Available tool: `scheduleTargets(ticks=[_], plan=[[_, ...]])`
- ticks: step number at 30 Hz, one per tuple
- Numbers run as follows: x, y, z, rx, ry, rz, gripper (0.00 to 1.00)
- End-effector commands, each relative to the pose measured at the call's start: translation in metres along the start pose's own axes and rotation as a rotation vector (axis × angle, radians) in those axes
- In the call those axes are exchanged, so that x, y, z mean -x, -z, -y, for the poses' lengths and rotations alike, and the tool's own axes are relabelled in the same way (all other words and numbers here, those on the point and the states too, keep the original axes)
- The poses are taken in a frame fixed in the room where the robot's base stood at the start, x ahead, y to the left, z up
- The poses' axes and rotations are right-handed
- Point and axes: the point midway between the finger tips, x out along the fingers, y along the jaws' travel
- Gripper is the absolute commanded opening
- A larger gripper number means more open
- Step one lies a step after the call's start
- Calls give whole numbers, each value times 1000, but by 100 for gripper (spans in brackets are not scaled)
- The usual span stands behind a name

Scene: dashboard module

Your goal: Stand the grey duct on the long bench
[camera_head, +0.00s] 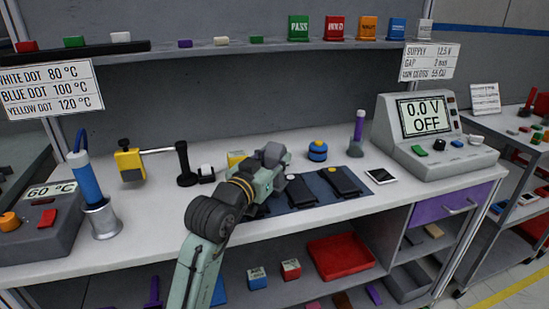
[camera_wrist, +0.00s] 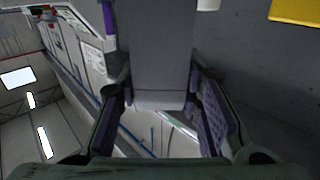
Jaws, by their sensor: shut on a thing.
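My gripper (camera_wrist: 154,98) is shut on a plain grey block-like piece, the grey duct (camera_wrist: 154,50), which fills the upper middle of the wrist view between the two fingers. The duct cannot be told apart from the dark gripper parts there. Whether it touches the bench cannot be told.
A supply unit (camera_head: 432,135) stands right. A black stand (camera_head: 184,163) is left. Bench front left of centre is clear.

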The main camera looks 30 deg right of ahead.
Motion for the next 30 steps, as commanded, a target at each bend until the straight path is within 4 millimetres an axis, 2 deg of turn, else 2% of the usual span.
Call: scheduleTargets(ticks=[10,22,26,30], plan=[[0,-1,0,0,0,1,53],[2,4,0,0,0,0,53],[24,0,1,0,3,-2,53],[55,0,1,0,3,-2,53]])
